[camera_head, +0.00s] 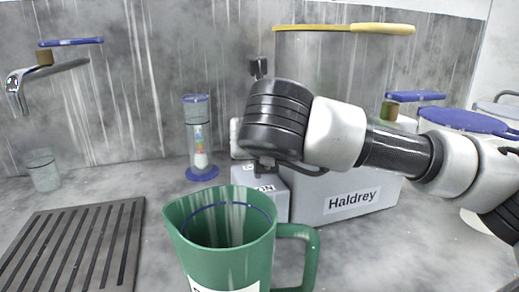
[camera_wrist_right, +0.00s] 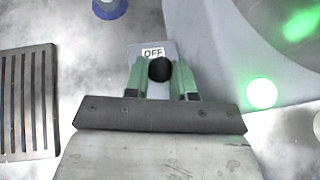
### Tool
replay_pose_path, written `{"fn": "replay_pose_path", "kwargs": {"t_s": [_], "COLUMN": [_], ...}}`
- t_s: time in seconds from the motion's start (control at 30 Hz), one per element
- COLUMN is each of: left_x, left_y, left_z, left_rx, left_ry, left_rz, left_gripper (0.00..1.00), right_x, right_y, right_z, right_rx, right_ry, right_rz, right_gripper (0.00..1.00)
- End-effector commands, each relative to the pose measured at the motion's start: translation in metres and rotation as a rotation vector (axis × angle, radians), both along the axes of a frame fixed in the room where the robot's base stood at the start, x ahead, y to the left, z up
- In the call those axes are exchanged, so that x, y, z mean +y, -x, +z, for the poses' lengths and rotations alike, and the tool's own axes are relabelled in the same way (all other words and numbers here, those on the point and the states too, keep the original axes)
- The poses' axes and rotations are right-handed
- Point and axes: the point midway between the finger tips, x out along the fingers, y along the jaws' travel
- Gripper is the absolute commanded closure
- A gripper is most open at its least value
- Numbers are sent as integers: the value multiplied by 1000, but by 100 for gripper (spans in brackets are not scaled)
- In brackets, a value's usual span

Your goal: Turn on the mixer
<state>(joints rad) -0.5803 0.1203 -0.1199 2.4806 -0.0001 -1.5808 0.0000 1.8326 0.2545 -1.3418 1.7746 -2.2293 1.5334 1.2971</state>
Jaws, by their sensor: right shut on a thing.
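The mixer is a grey box labelled "Haldrey" (camera_head: 352,200) with a tall grey tank behind my arm. A small grey switch block (camera_head: 272,203) stands at its front left, with a label partly hidden that seems to end in "ON". In the right wrist view the block's plate shows "OFF" (camera_wrist_right: 153,53) just beyond a round black knob (camera_wrist_right: 160,70). My right gripper (camera_wrist_right: 161,72) is shut on this knob, one green finger on each side. In the head view its fingers are mostly hidden behind the wrist. A round green light (camera_wrist_right: 261,93) glows on the mixer. My left gripper is not in view.
A green jug (camera_head: 178,243) stands close in front of the mixer. A slotted dark drain mat (camera_head: 75,245) lies at left. A clear tube on a blue base (camera_head: 202,173), a glass (camera_head: 42,172) and a tap (camera_head: 40,75) are behind. The counter at right front is clear.

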Motion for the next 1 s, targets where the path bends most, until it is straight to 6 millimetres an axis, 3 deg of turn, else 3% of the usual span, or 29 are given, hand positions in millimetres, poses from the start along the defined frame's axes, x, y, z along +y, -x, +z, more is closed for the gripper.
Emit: {"fn": "replay_pose_path", "kwargs": {"t_s": [0.37,0.4,0.57,0.87,1.0], "left_x": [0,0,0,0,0], "left_y": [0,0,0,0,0], "left_z": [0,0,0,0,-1], "left_rx": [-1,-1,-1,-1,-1], "left_ry": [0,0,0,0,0], "left_rz": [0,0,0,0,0], "left_gripper": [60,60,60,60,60], "right_x": [0,0,0,0,-2], "right_y": [1,1,1,2,14], "right_z": [-3,-3,-2,0,9], "right_rx": [6,6,4,1,0], "right_ry": [4,4,2,1,0], "right_rz": [2,2,1,1,2], "right_gripper": [100,72,49,49,49]}}
